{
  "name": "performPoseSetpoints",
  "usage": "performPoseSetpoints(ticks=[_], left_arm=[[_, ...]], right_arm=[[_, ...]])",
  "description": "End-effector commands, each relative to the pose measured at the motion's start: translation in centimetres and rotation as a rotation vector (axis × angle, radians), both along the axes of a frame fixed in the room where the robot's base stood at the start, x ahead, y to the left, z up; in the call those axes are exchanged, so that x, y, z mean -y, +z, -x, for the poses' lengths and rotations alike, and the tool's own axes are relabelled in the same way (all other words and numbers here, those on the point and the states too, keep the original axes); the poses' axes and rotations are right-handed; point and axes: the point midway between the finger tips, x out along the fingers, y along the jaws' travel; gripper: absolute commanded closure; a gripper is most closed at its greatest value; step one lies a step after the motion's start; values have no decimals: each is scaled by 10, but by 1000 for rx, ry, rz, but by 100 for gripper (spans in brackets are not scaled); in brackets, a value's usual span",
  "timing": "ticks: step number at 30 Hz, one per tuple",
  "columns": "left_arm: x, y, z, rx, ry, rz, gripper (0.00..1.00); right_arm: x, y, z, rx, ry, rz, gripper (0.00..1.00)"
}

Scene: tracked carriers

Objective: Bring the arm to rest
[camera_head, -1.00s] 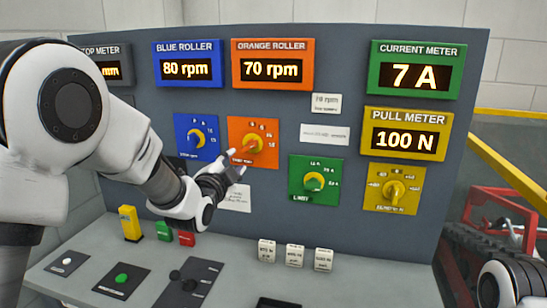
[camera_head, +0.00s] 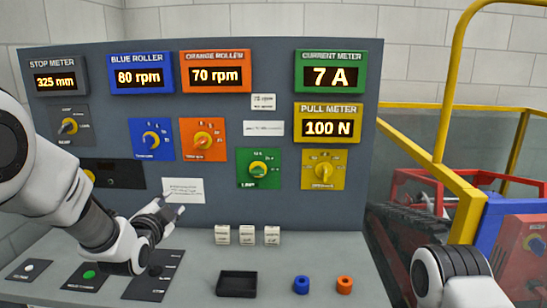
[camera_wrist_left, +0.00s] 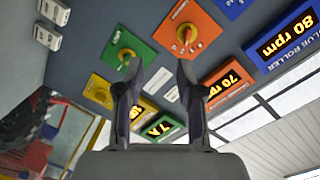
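My left arm (camera_head: 60,190) comes in from the left, in front of the control panel. My left gripper (camera_head: 172,212) hangs above the desk, apart from the panel and below the orange dial. In the left wrist view the two dark fingers of my left gripper (camera_wrist_left: 157,85) stand apart with nothing between them.
The grey panel (camera_head: 225,195) carries meters and dials; the orange roller meter (camera_head: 216,75) reads 70 rpm. A yellow rail (camera_head: 455,180) stands right.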

Motion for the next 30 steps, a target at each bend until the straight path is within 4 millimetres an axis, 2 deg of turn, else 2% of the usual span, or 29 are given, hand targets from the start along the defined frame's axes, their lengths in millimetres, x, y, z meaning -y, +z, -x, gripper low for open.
performPoseSetpoints(ticks=[8,11,14,15,17,18,20,22,24,27,30], left_arm=[[-3,-100,27,-210,38,133,62],[-4,-148,47,-317,68,200,62],[-6,-209,81,-463,121,286,62],[-6,-238,101,-534,151,328,62],[-7,-280,136,-648,209,393,62],[-8,-307,162,-725,254,436,62],[-9,-343,204,-839,328,496,62],[-9,-379,258,-969,429,560,62],[-10,-406,313,-1093,540,614,62],[-10,-428,381,-1230,690,667,62],[-10,-437,423,-1308,790,694,62]], right_arm=[[0,0,0,-1,0,0,60],[0,0,0,-1,0,0,60],[0,0,0,-1,0,0,60],[0,0,0,-1,0,0,60],[0,0,0,-1,0,0,60],[0,0,0,-1,0,0,60],[0,0,0,0,0,0,60],[0,0,0,0,0,0,60],[0,0,0,-1,0,0,60],[0,0,0,-1,0,0,60],[0,0,0,-1,0,0,60]])
